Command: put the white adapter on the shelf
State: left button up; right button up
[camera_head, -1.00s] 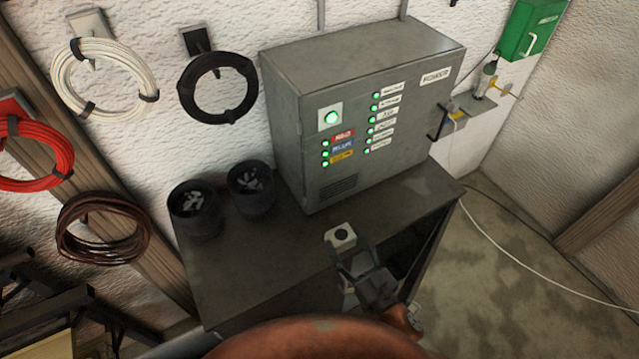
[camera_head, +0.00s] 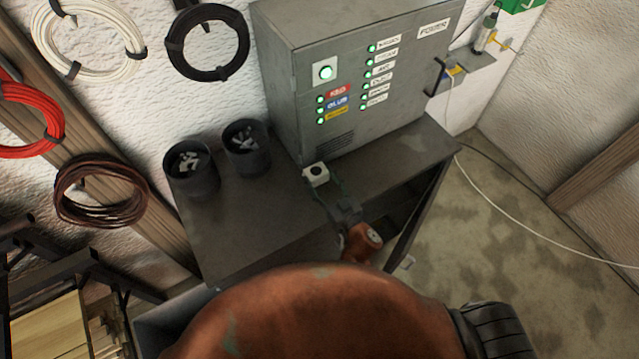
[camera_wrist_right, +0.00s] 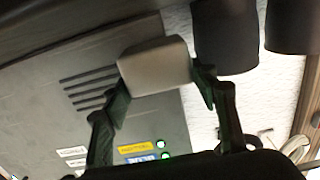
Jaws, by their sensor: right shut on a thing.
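The white adapter (camera_head: 316,174), a small pale block with a dark round spot on top, is in my right gripper (camera_head: 319,186). In the head view it shows over the dark grey bench top, close to the cabinet's lower front corner. Whether it touches the bench I cannot tell. In the right wrist view the adapter (camera_wrist_right: 155,68) sits between the two fingers of the right gripper (camera_wrist_right: 160,88). I cannot tell for sure which surface is the shelf; a small grey wall shelf (camera_head: 478,62) is at the upper right. My left gripper is not in view.
A grey power cabinet (camera_head: 290,70) with green lights stands on the bench (camera_head: 235,235). Two black cups (camera_head: 190,180) (camera_head: 245,160) with small pale pieces stand left of it. Cable coils hang on the left wall. A pale cable crosses the floor at right.

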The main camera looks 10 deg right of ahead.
aim_at(320, 184)
jog(key=shift+f+b, duration=0.4)
jog(key=shift+f, duration=1.25)
jog(key=shift+f, duration=0.1)
jog(key=shift+f, duration=0.1)
jog(key=o, duration=1.3)
